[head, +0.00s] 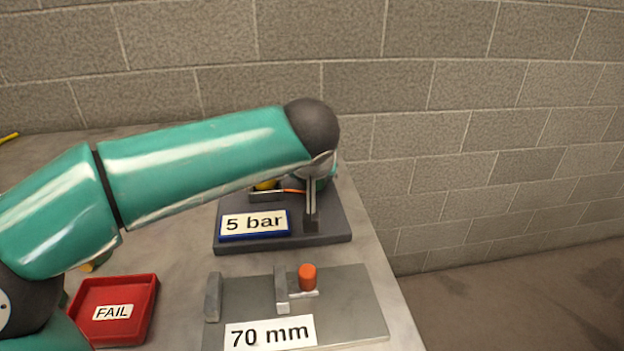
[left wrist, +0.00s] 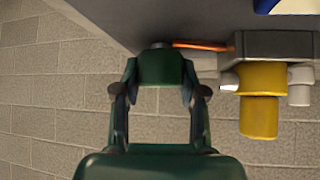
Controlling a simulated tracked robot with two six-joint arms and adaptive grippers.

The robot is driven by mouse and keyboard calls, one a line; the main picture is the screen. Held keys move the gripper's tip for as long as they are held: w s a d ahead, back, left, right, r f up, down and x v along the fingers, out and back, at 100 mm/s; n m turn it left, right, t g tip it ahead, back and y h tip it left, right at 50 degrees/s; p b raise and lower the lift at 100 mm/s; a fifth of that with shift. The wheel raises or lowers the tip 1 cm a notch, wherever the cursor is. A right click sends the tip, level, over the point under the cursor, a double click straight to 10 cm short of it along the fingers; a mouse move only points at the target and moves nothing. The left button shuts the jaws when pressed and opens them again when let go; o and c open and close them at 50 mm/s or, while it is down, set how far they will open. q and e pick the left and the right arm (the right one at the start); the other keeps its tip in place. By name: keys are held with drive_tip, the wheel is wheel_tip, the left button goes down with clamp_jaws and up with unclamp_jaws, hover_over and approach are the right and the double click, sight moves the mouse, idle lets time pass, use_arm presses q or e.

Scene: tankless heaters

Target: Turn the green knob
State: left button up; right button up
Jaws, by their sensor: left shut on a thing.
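The green knob (left wrist: 160,68) sits at the end of a fixture in the left wrist view. My left gripper (left wrist: 160,80) has one finger on each side of it and is shut on it. In the head view my left arm reaches across from the left, and its wrist hides most of the knob; only a bit of green (head: 322,184) shows behind it. The knob's turn angle cannot be told. My right gripper is in neither view.
A dark base plate with a "5 bar" sign (head: 254,224) carries the fixture. In front are a "70 mm" plate (head: 350,305) with an orange cylinder (head: 308,277) and a red FAIL tray (head: 88,323).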

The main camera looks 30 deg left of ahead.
use_arm(q)
drive_tip(key=shift+f+m+h, duration=0.1)
drive_tip(key=shift+m+h, duration=0.3)
drive_tip(key=shift+m, duration=0.1)
drive_tip(key=o, duration=1.1)
drive_tip(key=shift+o, duration=0.2)
drive_tip(key=shift+s, duration=0.1)
drive_tip(key=shift+s+d+r, duration=0.2)
drive_tip(key=shift+s+r, duration=0.1)
drive_tip(key=shift+r, duration=0.3)
drive_tip(key=v, duration=1)
drive_tip(key=shift+s, duration=0.4)
drive_tip(key=shift+d+r, duration=0.1)
